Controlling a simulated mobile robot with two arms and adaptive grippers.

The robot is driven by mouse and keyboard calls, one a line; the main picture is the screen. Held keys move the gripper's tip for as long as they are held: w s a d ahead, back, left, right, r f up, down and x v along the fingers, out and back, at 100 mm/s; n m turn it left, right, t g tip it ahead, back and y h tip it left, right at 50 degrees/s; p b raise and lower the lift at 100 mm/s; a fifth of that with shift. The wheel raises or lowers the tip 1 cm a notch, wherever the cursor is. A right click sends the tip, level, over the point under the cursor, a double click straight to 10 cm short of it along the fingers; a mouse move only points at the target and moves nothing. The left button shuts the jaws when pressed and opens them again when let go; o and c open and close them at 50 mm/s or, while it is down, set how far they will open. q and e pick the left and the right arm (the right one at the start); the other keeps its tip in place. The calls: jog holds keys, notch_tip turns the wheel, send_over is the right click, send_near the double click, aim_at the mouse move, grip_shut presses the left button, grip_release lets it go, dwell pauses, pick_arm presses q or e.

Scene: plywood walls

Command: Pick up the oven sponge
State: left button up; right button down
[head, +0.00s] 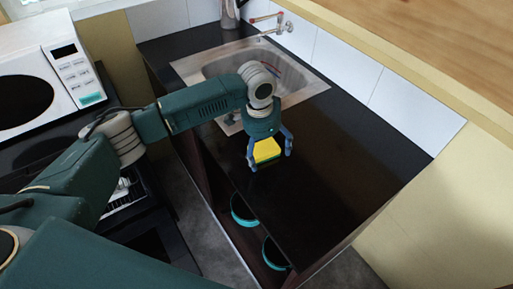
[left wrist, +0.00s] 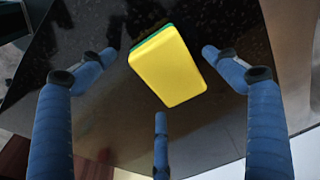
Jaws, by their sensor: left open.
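The oven sponge (head: 267,150) is a yellow block lying on the black counter, in front of the sink. In the left wrist view the sponge (left wrist: 168,66) shows a yellow face with a green layer along its far edge. My left gripper (head: 270,155) is over the sponge with its blue fingers spread around it. In the left wrist view the open fingers (left wrist: 160,85) stand apart from the sponge on either side, with a third finger below it in the picture. My right gripper is not in view.
The black counter (head: 350,140) is clear to the right. A steel sink (head: 295,75) with a tap (head: 285,27) lies behind. A metal pot (head: 230,14) stands at the back. Teal-rimmed round items (head: 243,210) sit on a shelf under the counter. A microwave (head: 45,75) is at left.

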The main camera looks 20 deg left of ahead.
aim_at(265, 151)
pick_arm(q)
jog(key=c, duration=1)
jog(key=shift+c, duration=0.3)
jog(key=shift+a, duration=0.2)
jog(key=shift+r, duration=0.25)
notch_tip(265, 151, up, 19)
jog(key=b, duration=0.3)
jog(key=shift+d+f, duration=0.1)
jog(key=shift+d, duration=0.05)
jog(key=shift+r, duration=0.35)
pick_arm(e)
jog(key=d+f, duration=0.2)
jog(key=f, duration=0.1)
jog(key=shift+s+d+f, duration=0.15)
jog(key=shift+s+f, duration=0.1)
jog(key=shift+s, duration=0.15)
